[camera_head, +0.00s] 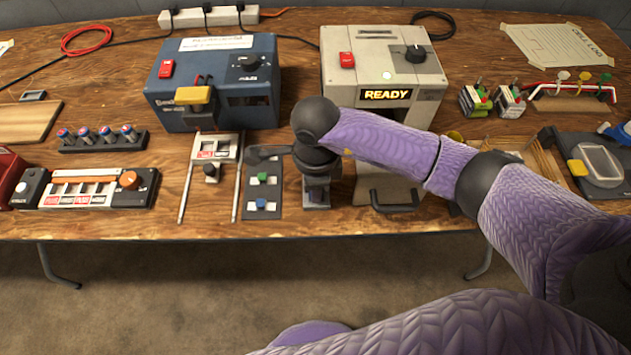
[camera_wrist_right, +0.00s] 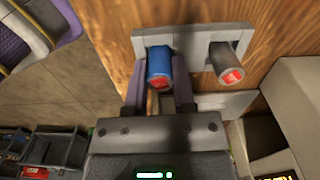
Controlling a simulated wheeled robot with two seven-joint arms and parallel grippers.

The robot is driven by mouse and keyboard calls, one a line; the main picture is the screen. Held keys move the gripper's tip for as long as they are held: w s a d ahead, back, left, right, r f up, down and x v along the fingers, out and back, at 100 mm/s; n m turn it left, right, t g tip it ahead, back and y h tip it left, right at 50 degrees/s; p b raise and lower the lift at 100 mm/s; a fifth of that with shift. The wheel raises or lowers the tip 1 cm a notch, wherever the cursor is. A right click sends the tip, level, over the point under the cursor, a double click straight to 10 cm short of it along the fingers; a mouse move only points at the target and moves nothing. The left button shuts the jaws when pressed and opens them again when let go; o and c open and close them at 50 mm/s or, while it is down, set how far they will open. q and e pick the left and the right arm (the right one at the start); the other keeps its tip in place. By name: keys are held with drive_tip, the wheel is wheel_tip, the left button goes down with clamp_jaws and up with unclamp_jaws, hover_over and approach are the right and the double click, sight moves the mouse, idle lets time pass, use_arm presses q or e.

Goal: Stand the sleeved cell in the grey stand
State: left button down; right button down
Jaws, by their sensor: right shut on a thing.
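My right gripper (camera_head: 317,196) is over the front middle of the table and points down in the head view. In the right wrist view its two fingers (camera_wrist_right: 158,88) are closed around a blue-sleeved cell (camera_wrist_right: 159,62) with a red end cap. The cell's capped end faces the camera. Behind it is the grey stand (camera_wrist_right: 192,38). The cell overlaps one side of the stand; I cannot tell whether its lower end is seated. A grey cylinder with a red end (camera_wrist_right: 226,62) stands at the stand's other side. In the head view the arm and hand hide the held cell. My left gripper is not in view.
The grey READY machine (camera_head: 340,75) stands behind my right arm. A blue-grey machine (camera_head: 262,88) is at back left. A dark panel (camera_head: 263,190) with green and blue parts lies left of the gripper. A rack of several cells (camera_head: 103,140) is further left.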

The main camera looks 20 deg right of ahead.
drive_tip(key=shift+f, duration=0.15)
drive_tip(key=shift+c, duration=1.8)
unclamp_jaws()
drive_tip(key=shift+r+p, duration=0.4)
drive_tip(key=shift+r, duration=0.2)
wheel_tip(320, 180, up, 4)
drive_tip(key=p, duration=0.3)
drive_tip(key=shift+f, duration=0.2)
drive_tip(key=shift+r+p, duration=0.85)
drive_tip(key=shift+r, duration=0.35)
drive_tip(key=shift+f, duration=0.1)
